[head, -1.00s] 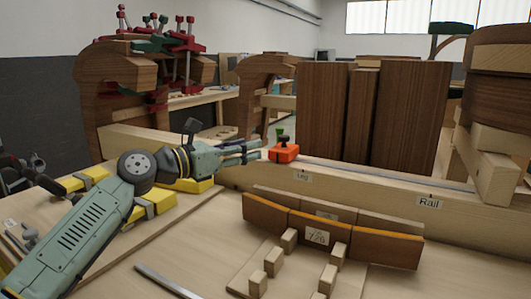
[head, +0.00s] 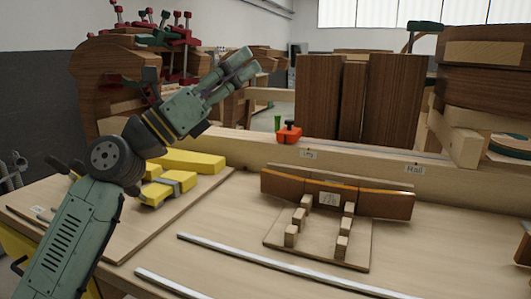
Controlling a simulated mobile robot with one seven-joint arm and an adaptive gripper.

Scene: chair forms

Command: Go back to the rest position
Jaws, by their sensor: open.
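My gripper (head: 240,70) is raised at the upper left of the head view, above the workbench (head: 215,230). Its two fingers point up and to the right, apart and with nothing between them. My green arm reaches up to it from the lower left. Dark wooden chair forms and frames stand behind the gripper. The gripper covers part of them.
An orange block with a green knob (head: 288,133) sits on the long wooden rail (head: 350,163). A curved wooden piece (head: 335,195) stands on a board with several pegs. Yellow blocks (head: 190,162) lie beside my arm. Metal strips (head: 255,260) lie in front.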

